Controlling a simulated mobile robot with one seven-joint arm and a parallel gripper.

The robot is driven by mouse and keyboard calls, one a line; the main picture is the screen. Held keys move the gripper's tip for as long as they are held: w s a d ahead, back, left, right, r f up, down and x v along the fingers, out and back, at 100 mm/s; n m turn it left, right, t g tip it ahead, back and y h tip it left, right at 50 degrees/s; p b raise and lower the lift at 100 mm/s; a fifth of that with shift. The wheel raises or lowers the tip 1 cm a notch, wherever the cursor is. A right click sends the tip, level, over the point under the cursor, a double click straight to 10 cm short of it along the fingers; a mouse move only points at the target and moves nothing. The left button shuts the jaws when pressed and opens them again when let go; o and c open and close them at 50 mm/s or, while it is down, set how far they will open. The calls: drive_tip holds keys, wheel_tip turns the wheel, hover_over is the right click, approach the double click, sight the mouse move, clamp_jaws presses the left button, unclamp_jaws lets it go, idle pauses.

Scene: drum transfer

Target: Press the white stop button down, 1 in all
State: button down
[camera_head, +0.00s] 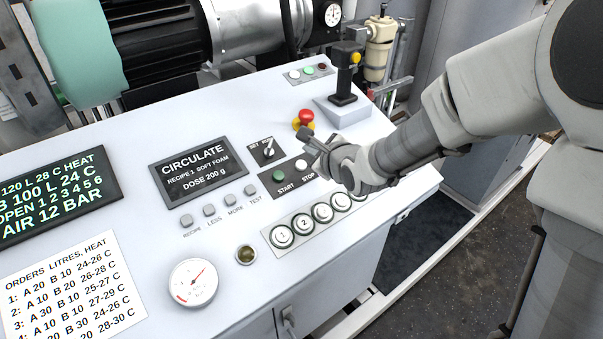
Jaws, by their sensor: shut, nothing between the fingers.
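The white stop button (301,165) sits on a dark plate labelled START and STOP on the sloped control panel. The green start button (278,176) is just left of it on the same plate. My gripper (306,141) is shut and empty, reaching in from the right, with its fingertips just above and beyond the stop button in the picture. I cannot tell how high the fingertips are over the panel. Part of the plate's right end is hidden behind my gripper.
A red emergency button (306,116) on a yellow base and a joystick (345,75) stand behind my gripper. A SET/RUN switch (268,152) is left of it. Numbered round buttons (303,226) lie in front. A display (199,172) and gauge (193,283) are further left.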

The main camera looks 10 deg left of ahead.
sight(301, 160)
drive_tip(key=shift+w+a+f+b, duration=0.15)
drive_tip(key=shift+f+b, duration=0.25)
drive_tip(key=shift+f, duration=0.2)
drive_tip(key=shift+w+a+f+b, duration=0.2)
drive_tip(key=shift+f+b, duration=0.2)
drive_tip(key=shift+f, duration=0.2)
drive_tip(key=shift+w+a+f+b, duration=0.15)
drive_tip(key=shift+f+b, duration=0.25)
drive_tip(key=shift+f, duration=0.2)
drive_tip(key=shift+f, duration=0.15)
idle(0.5)
drive_tip(key=shift+f, duration=0.3)
drive_tip(key=shift+w+a+f+b, duration=0.1)
drive_tip(key=shift+a+f+b, duration=0.05)
drive_tip(key=shift+f+b, duration=0.4)
idle(0.5)
drive_tip(key=shift+r, duration=0.25)
drive_tip(key=shift+d+r+p, duration=0.2)
drive_tip(key=shift+r+p, duration=0.5)
drive_tip(key=shift+p, duration=0.15)
drive_tip(key=r+p, duration=0.1)
drive_tip(key=s+r+p, duration=0.1)
drive_tip(key=r+p, duration=0.1)
drive_tip(key=d+r+p, duration=0.1)
drive_tip(key=p, duration=0.1)
drive_tip(key=shift+s+d+r, duration=0.1)
drive_tip(key=shift+s+r, duration=0.1)
drive_tip(key=shift+r, duration=0.2)
